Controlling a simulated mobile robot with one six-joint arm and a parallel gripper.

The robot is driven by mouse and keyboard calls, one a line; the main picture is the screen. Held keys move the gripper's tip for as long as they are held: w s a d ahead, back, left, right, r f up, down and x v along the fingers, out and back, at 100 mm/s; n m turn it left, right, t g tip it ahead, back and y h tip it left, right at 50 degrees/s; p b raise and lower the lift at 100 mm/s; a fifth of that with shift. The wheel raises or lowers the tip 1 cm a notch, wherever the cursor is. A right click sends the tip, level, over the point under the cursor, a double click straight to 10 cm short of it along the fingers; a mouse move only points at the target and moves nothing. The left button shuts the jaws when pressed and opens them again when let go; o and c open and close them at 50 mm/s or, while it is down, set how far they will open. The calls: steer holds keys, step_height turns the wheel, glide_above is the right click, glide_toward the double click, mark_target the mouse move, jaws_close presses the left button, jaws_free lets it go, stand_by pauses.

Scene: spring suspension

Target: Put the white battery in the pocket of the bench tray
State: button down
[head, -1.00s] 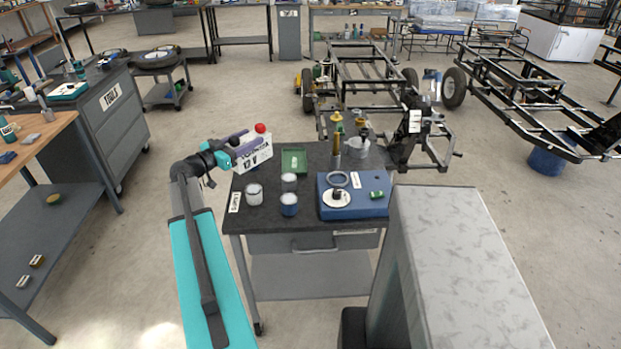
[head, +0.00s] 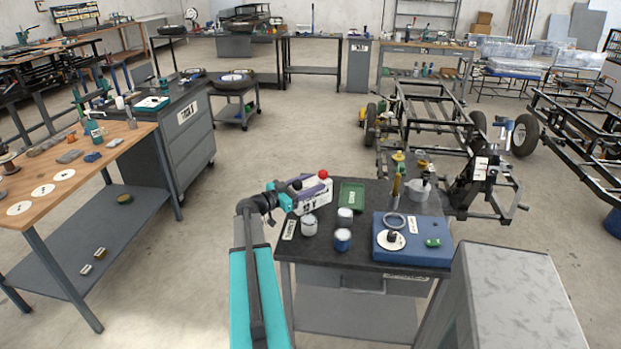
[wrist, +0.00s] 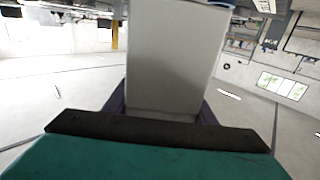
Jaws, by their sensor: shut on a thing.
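The white battery (head: 312,195), with dark lettering and a red terminal on top, is in my gripper (head: 300,190) at the left back side of the dark cart top. In the wrist view the battery (wrist: 170,60) is a large pale block between purple fingers (wrist: 165,108). My gripper is shut on it and partly hides its near end. A green tray (head: 352,196) lies on the cart just right of the battery. I cannot tell whether this is the bench tray, and no pocket can be made out clearly.
The cart top (head: 300,257) also bears several small pots and a blue case (head: 412,240). A wooden bench (head: 102,145) with white discs and small parts stands at left. A grey cabinet (head: 505,290) stands at right. Open floor lies between bench and cart.

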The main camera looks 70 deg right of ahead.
steer(key=shift+f, duration=0.2)
stand_by(0.5)
steer(key=shift+f+p, duration=0.7)
steer(key=shift+f, duration=1.05)
steer(key=c, duration=0.8)
jaws_free()
steer(key=shift+f, duration=0.3)
steer(key=shift+r, duration=0.1)
steer(key=b+v, duration=0.4)
steer(key=v, duration=0.8)
